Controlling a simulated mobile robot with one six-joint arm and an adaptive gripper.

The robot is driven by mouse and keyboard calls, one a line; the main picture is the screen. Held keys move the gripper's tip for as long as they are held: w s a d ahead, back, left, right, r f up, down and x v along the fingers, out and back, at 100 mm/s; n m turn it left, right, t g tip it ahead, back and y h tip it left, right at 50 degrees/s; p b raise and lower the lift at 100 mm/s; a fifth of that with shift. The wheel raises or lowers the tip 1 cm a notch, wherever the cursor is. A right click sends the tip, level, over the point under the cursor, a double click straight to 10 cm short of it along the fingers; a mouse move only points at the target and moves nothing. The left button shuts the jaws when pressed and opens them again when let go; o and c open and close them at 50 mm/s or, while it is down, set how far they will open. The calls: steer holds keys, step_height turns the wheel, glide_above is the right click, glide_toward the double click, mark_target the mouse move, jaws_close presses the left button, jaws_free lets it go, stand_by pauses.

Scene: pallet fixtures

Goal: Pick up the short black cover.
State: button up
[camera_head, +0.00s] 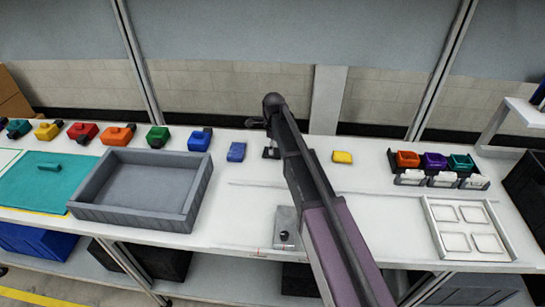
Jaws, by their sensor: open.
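My arm reaches from the bottom right up to the back middle of the white table. My gripper (271,153) points down there, small and partly hidden by the arm. It is open, over the table between a blue block and the arm. I cannot pick out a short black cover with certainty. A small black piece (284,236) sits on a grey metal block (286,221) at the table's front, left of my arm and well away from the gripper. The arm hides part of the table.
A grey tray (202,189) and teal mat (22,192) lie left. Several coloured parts line the back, with a blue block (236,152) nearest the gripper and a yellow block (342,157) right of the arm. Coloured bins (408,159) and a white pallet (432,223) are right.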

steer(key=shift+f+b, duration=0.95)
steer(key=shift+f, duration=0.35)
steer(key=c, duration=0.8)
